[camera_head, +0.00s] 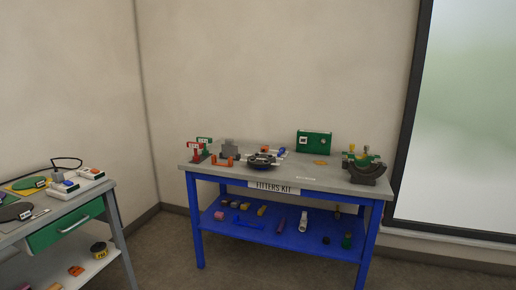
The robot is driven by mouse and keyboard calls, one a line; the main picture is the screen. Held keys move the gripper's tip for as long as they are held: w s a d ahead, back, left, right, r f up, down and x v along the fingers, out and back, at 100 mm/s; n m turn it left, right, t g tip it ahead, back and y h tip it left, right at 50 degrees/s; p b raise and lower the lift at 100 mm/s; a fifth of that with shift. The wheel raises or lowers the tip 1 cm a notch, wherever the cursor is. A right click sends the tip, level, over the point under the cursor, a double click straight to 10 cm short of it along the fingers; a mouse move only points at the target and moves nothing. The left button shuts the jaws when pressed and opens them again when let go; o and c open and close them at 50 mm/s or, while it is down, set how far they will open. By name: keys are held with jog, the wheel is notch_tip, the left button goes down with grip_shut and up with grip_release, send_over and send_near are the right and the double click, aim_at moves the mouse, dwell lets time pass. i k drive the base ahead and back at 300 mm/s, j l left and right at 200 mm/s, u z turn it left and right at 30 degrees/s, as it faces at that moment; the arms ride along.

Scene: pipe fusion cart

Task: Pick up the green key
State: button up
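A small green piece with a pale label (205,141) stands at the left end of the grey-topped workbench (335,187), just behind a similar red piece (196,146). It may be the green key, but it is too small to tell its shape. The red piece partly hides its lower part. My gripper is not in view.
The bench, labelled FITTERS KIT, also bears a grey block (229,148), a dark round fixture (262,160), a green box (314,142) and a dark curved clamp (366,170). Loose parts lie on its blue lower shelf (265,236). Another cart (72,205) stands left; floor between is clear.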

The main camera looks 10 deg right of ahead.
aim_at(205, 153)
jog(key=i+l, duration=0.15)
jog(key=i, duration=0.45)
jog(key=i+l, duration=0.15)
jog(key=i, duration=0.4)
jog(key=i+l, duration=0.1)
jog(key=i, duration=0.5)
jog(key=i+j, duration=0.25)
jog(key=i, duration=0.25)
jog(key=u, duration=0.05)
